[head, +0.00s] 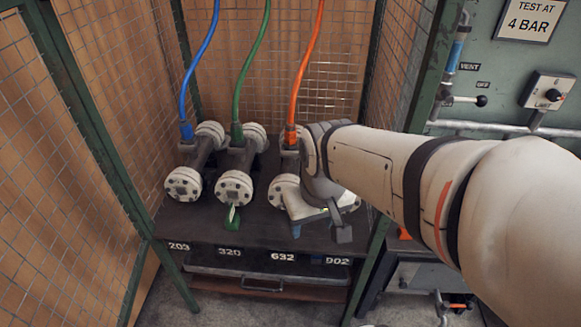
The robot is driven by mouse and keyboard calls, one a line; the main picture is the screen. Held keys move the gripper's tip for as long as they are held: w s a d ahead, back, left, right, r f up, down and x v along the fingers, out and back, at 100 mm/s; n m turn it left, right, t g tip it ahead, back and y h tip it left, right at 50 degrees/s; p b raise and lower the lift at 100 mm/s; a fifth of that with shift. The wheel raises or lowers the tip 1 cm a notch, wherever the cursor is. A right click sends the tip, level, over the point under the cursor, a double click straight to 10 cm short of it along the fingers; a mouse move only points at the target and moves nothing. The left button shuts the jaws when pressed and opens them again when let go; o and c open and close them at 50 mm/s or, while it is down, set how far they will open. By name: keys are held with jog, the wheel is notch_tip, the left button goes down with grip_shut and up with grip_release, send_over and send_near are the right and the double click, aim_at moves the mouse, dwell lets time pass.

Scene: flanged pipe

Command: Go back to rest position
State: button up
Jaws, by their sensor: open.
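My arm reaches in from the right in the head view. My gripper (319,231) is open, in front of the right part of the bench, with its fingers pointing down. I see nothing held between the fingers. Three flanged pipes lie side by side on the dark bench (262,228): one with a blue hose (183,182), one with a green hose (234,186), and one with an orange hose (284,188). My wrist hides part of the orange-hose pipe and whatever lies right of it. A small green item (231,219) is at the front of the green-hose pipe.
Wire mesh walls (75,150) with green posts enclose the bench on the left and back. A green panel (500,85) with a valve handle, a knob and a sign stands at right. The bench front bears the numbers 203, 320, 632 and 902. A drawer is below.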

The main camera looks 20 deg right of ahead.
jog(key=shift+s+d+f+m, duration=0.1)
jog(key=shift+s+d+m, duration=0.15)
jog(key=shift+s+m, duration=0.2)
